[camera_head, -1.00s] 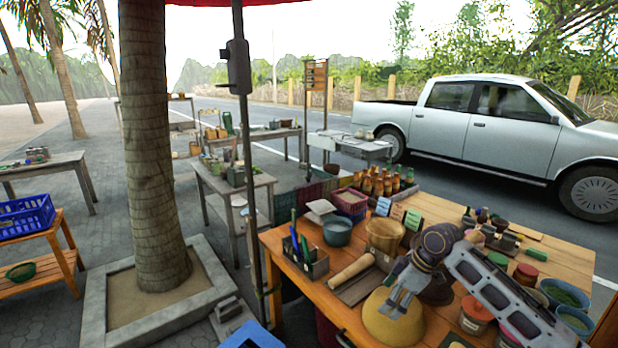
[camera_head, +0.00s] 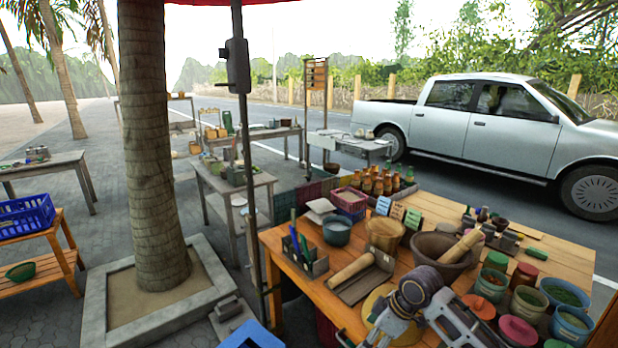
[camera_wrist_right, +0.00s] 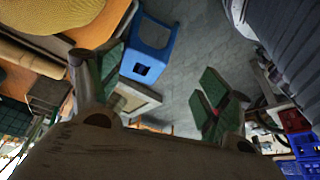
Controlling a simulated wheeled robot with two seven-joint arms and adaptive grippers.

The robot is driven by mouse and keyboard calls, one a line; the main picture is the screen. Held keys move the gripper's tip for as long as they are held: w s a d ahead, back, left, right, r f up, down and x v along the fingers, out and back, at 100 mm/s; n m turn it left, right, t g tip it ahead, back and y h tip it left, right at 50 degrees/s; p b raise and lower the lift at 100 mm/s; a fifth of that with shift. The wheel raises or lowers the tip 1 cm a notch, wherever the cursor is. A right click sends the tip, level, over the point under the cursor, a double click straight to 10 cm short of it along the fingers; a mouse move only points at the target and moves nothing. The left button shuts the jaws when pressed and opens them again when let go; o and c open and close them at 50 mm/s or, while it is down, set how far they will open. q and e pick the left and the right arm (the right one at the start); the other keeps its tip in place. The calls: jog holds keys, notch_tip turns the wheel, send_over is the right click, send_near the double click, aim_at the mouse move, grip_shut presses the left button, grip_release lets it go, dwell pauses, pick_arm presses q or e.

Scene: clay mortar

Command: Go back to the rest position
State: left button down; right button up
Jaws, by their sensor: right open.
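The brown clay mortar (camera_head: 428,250) stands upright on the wooden table, right of the middle in the head view. A light wooden pestle (camera_head: 466,243) leans in it, its end over the rim. My left gripper is in neither view.
The wooden table (camera_head: 515,253) also carries a rolling pin (camera_head: 352,270), a tool box (camera_head: 304,257), several lidded jars (camera_head: 517,330) and bowls close to my right arm. A blue stool (camera_wrist_right: 149,48) stands on the paving. A pole (camera_head: 247,150) rises beside the table's left edge.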

jog(key=s+a+f+m+t, duration=0.1)
jog(key=s+f+m, duration=0.15)
jog(key=s, duration=0.25)
jog(key=s+a+f+m, duration=0.1)
jog(key=s+a+f, duration=0.15)
jog(key=s, duration=0.25)
jog(key=s+d+f+m+h, duration=0.2)
jog(key=s+d+m+h, duration=0.2)
jog(key=s+d+m, duration=0.6)
jog(key=s+f+n+p, duration=0.35)
jog(key=f+p, duration=0.25)
jog(key=f, duration=2.1)
jog(key=s+d+f+p, duration=0.1)
jog(key=s+f+p, duration=0.1)
jog(key=s+f, duration=0.2)
jog(key=s+d+f+g+p, duration=0.1)
jog(key=s+f, duration=0.4)
jog(key=s, duration=0.6)
jog(key=s+d+f+g+p, duration=0.1)
jog(key=s+f+p, duration=0.1)
jog(key=s+f, duration=0.3)
jog(key=shift+s+f+p, duration=0.15)
jog(key=shift+s+p, duration=0.25)
jog(key=shift+s, duration=1.3)
jog(key=shift+d, duration=0.1)
